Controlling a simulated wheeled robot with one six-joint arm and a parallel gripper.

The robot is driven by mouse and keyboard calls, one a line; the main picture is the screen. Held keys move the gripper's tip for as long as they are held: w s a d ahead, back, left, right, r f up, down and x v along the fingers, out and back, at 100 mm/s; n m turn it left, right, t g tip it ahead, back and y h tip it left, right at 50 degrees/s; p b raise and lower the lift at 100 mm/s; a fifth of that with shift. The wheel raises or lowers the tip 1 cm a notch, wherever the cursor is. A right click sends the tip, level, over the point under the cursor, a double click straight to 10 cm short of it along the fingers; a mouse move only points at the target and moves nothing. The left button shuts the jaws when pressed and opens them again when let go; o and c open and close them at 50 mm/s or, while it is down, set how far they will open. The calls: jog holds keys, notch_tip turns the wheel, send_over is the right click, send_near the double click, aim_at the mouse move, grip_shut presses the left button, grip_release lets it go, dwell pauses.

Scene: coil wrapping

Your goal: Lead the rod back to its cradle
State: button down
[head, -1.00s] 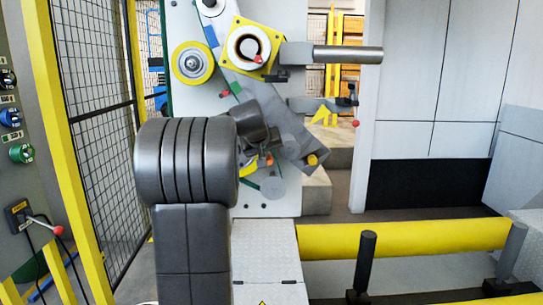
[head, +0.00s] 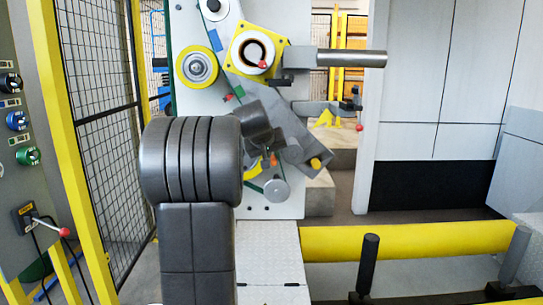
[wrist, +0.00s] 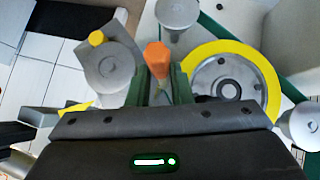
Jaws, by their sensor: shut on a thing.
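In the wrist view my gripper (wrist: 158,88) has its two green fingers shut on a thin rod with an orange faceted end (wrist: 157,55). The orange end stands up between the fingers, and the rest of the rod is mostly hidden by the fingers and my dark palm. In the head view a small orange spot (head: 273,160) shows just right of my arm, in front of the machine's lower face. My arm hides much of the gripper there. I cannot tell which part is the rod's cradle.
The wrist view shows a yellow-rimmed wheel (wrist: 232,85) right of the fingers and a grey plate with a yellow knob (wrist: 97,38) left. In the head view a steel bar (head: 350,58) juts right, a yellow rail (head: 400,238) crosses low, and mesh fencing (head: 100,120) stands left.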

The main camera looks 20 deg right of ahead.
jog(key=shift+r+p, duration=2.1)
jog(key=shift+r, duration=0.35)
jog(key=s+d+r+p, duration=0.1)
jog(key=d+r+p, duration=0.3)
jog(key=r+p, duration=0.2)
jog(key=shift+s+p, duration=0.2)
jog(key=shift+p, duration=0.35)
jog(key=shift+d, duration=0.1)
jog(key=s+d+r+p, duration=0.1)
jog(key=d+r+p, duration=0.2)
jog(key=r+p, duration=0.6)
jog(key=shift+d+p, duration=0.3)
jog(key=shift+p, duration=0.05)
dwell(0.6)
